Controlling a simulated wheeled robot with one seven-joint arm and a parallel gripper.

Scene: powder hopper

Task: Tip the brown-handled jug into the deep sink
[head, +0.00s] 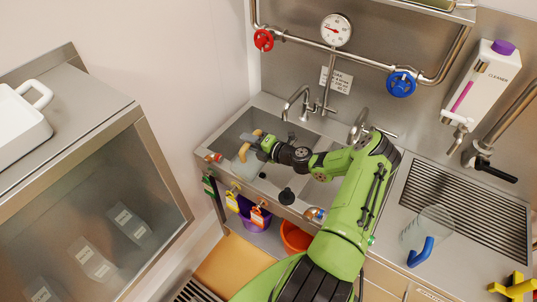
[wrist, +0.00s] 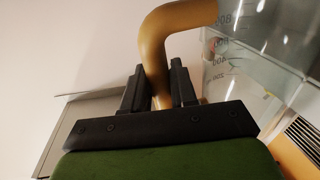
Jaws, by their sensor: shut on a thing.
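My gripper (head: 262,145) is over the left basin of the steel sink (head: 228,140) in the head view. It is shut on the brown handle (head: 244,152) of a clear jug (head: 245,168). In the wrist view the handle (wrist: 154,50) stands between the two black fingers (wrist: 158,88). The clear jug wall with printed volume marks (wrist: 225,65) is on the right there. The jug hangs at the left basin; its exact tilt and any contents are hard to tell. My gripper and arm hide part of the basins.
A blue-handled clear jug (head: 428,232) stands on the right counter by a drain grille (head: 480,212). Taps (head: 300,100) rise behind the sink. Red (head: 264,40) and blue (head: 400,84) valve wheels and a cleaner bottle (head: 482,82) are on the wall. A glass-fronted cabinet (head: 95,215) stands left.

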